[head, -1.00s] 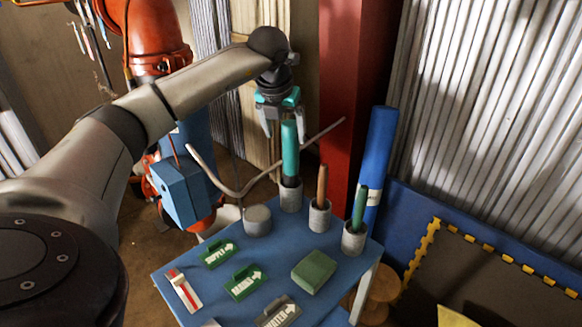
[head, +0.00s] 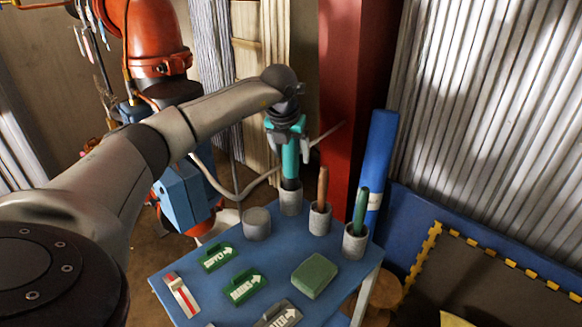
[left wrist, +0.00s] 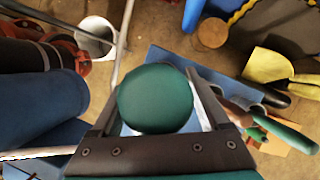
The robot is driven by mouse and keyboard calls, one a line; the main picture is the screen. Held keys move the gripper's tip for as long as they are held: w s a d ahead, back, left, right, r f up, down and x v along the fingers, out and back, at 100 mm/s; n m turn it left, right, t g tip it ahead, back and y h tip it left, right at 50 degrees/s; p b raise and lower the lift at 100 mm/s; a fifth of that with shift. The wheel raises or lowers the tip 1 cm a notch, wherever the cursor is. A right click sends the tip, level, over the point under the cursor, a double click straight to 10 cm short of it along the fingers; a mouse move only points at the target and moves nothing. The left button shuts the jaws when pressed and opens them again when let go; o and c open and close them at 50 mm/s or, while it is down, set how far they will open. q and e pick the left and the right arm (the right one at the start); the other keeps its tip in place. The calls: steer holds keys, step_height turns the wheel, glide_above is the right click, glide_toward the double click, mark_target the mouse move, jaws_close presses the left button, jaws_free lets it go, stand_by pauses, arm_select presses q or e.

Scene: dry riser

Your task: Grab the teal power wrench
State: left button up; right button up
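The teal power wrench (head: 290,168) stands upright in a grey cup (head: 291,200) at the back of the blue table. Its round teal end (left wrist: 155,98) fills the middle of the left wrist view. My left gripper (head: 289,148) points down over its upper part. The fingers are apart, one on each side of the wrench, and do not look closed on it. The wrench's lower end is hidden in the cup. My right gripper is not in view.
A brown handle (head: 322,186) and a green handle (head: 360,208) stand in cups to the right. A curved grey pipe (head: 235,192) passes close to the wrench. A red column (head: 345,90) rises behind. Green labelled blocks (head: 243,287) lie at the table's front.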

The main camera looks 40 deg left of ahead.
arm_select(q)
steer(key=c, duration=1.2)
steer(key=shift+w+r, duration=0.1)
